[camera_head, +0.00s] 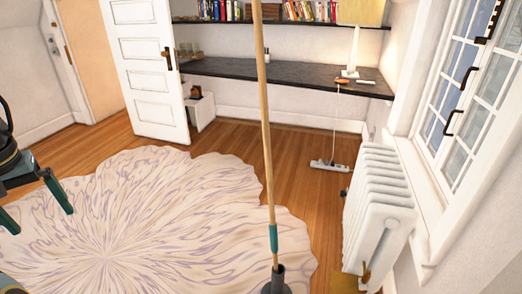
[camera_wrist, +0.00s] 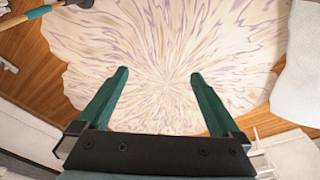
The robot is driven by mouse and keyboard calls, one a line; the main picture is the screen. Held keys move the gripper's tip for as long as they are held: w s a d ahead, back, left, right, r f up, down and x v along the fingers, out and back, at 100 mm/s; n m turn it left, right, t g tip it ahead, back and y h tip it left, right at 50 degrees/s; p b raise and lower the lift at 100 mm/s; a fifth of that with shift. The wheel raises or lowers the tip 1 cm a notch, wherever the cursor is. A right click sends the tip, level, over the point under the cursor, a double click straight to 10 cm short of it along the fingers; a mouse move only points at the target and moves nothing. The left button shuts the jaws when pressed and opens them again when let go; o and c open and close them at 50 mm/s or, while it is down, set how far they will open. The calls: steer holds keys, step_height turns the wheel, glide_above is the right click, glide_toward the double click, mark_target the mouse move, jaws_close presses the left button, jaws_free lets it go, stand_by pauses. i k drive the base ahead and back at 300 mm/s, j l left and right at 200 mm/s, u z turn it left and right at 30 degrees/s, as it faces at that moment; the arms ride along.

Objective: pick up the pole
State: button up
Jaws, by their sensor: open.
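The pole (camera_head: 265,130) is a long, thin, light wooden stick. It stands nearly upright in the middle of the head view, with a teal sleeve low down and a dark, wider foot; its top runs out of the picture. In the wrist view, a wooden stick with a teal sleeve and dark end, which looks like the pole's lower part (camera_wrist: 40,11), shows at the top left corner. My gripper (camera_head: 40,218) is at the left edge of the head view, well apart from the pole. In the wrist view, the green fingers of my gripper (camera_wrist: 158,75) are spread with nothing between them.
A pale, wavy-edged rug (camera_head: 150,215) covers much of the wooden floor. A white radiator (camera_head: 378,205) stands right of the pole, below a window. A dark desk (camera_head: 290,74) runs along the back wall, with a flat-headed mop (camera_head: 330,164) before it. A white door (camera_head: 145,70) stands open.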

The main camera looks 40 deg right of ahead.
mark_target(256, 4)
steer(key=z, duration=0.45)
steer(key=l+z, duration=0.1)
steer(key=z, duration=0.35)
steer(key=i+z, duration=0.1)
steer(key=z, duration=0.8)
steer(key=i+l, duration=0.1)
steer(key=i, duration=0.35)
steer(key=i+l+z, duration=0.1)
steer(key=i, duration=0.4)
